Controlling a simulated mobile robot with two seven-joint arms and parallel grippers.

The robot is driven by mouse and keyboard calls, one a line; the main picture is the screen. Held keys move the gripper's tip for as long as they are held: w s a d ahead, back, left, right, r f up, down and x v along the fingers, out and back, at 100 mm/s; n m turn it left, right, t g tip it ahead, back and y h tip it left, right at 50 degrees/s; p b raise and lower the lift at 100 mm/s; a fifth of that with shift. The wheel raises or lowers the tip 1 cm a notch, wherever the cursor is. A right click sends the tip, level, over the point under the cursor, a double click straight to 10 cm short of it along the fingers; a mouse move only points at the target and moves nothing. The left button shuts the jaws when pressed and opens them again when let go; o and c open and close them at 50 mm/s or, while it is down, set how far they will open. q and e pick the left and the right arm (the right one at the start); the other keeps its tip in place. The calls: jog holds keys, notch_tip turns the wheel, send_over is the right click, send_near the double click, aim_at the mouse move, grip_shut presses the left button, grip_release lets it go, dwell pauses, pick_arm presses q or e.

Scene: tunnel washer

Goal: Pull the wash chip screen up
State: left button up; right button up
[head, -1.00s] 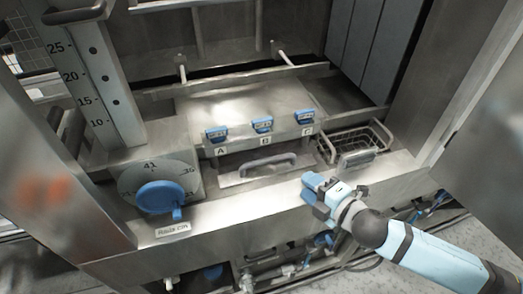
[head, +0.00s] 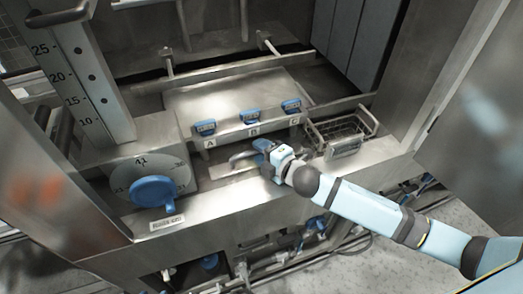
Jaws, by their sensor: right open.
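The wash chip screen appears to be the flat metal panel (head: 224,173) with a raised grey bar handle (head: 240,158), set in the washer below the blue latches marked A, B and C. It sits low in its recess. My right gripper (head: 262,148) is open at the right end of the handle and covers that end. I cannot tell whether its fingers are around the bar or touching it. My left gripper is not in view.
Three blue latches (head: 250,116) stand just behind the handle. A wire basket (head: 340,130) sits to the right. A blue dial knob (head: 153,192) is at the left, beside an upright scale (head: 85,80). Pipes run below the front ledge (head: 225,210).

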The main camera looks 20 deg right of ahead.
grip_shut()
notch_tip(320, 180, up, 15)
jog(key=p, duration=1.2)
jog(key=shift+f, duration=0.15)
grip_release()
pick_arm(q)
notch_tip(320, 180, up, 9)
jog(key=b, duration=0.3)
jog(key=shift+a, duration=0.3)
pick_arm(e)
jog(key=v, duration=1.3)
jog(key=shift+s, duration=0.35)
